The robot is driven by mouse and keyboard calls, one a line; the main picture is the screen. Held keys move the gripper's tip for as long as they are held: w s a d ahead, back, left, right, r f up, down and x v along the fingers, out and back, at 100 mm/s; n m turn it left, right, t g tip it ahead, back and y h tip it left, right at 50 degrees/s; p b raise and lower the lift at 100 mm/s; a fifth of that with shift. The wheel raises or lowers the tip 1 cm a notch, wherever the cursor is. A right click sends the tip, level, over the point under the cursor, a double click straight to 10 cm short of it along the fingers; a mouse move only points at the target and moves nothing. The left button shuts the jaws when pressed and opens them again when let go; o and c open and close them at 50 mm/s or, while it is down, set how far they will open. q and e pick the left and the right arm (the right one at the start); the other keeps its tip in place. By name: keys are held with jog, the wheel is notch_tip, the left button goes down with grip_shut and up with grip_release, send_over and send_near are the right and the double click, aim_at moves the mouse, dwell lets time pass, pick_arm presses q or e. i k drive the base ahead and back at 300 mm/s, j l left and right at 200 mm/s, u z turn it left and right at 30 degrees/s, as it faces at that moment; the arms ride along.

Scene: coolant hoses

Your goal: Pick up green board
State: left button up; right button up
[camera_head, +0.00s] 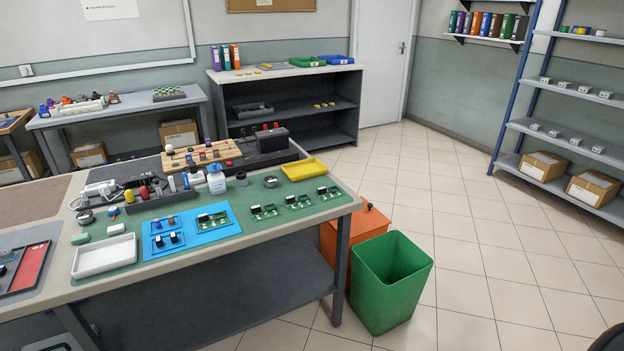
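Several small green boards with black and white parts lie on the workbench's green mat. One green board (264,212) is just right of the blue mat, another green board (298,202) is in the middle of the row, and a third green board (329,193) is near the bench's right end. One more green board (212,221) lies on the blue mat (190,238). All lie flat and apart from each other. Neither of my grippers can be made out in the view. A dark shape at the bottom right edge is too cut off to identify.
On the workbench (250,238) are a white tray (104,256), a yellow tray (304,168), a white bottle (216,180) and tools. A green bin (391,282) and an orange bin (357,228) stand at its right end. The tiled floor (500,240) to the right is clear.

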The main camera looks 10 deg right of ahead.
aim_at(325, 194)
jog(key=i, duration=0.55)
jog(key=i+l+u, duration=0.1)
jog(key=i, duration=0.4)
